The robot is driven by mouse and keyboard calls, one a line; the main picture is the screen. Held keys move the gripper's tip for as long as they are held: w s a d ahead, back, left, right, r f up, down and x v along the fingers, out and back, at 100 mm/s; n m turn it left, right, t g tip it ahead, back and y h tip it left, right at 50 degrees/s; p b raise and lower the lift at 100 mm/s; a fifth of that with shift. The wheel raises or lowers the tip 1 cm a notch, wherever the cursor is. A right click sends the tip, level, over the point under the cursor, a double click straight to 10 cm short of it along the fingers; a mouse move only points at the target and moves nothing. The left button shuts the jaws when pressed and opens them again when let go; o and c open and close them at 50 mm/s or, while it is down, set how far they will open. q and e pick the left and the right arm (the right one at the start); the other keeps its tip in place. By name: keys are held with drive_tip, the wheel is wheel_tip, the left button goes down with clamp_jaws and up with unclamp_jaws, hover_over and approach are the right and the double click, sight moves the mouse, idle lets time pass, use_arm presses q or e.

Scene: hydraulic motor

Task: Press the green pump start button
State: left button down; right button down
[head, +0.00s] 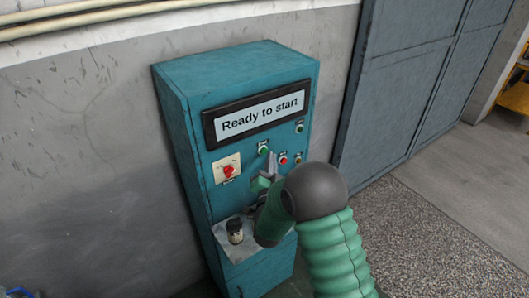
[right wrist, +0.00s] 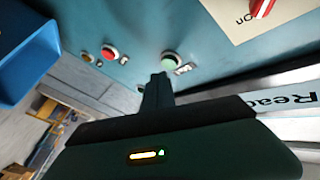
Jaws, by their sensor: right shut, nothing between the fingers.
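The green pump start button (head: 263,150) sits on the front of a teal control cabinet (head: 225,65), below the display. It also shows in the right wrist view (right wrist: 171,59) beside a small label. My right gripper (head: 271,157) is shut and empty, its fingertips close to the green button, just below and right of it in the head view. In the right wrist view the closed fingers (right wrist: 158,80) point toward the button. I cannot tell whether they touch it. My left gripper is not in view.
The display (head: 260,114) reads "Ready to start". A dark cylindrical object (head: 235,231) stands on the lower ledge. A grey metal door (head: 405,75) is at right.

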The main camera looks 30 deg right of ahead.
drive_tip(key=shift+w, duration=0.15)
drive_tip(key=shift+w+r, duration=0.1)
drive_tip(key=shift+w, duration=0.15)
drive_tip(key=shift+w+b, duration=0.35)
drive_tip(key=shift+b, duration=0.15)
idle(0.7)
drive_tip(key=shift+s, duration=0.8)
drive_tip(key=s+b, duration=0.1)
drive_tip(key=s, duration=0.4)
drive_tip(key=shift+d, duration=0.2)
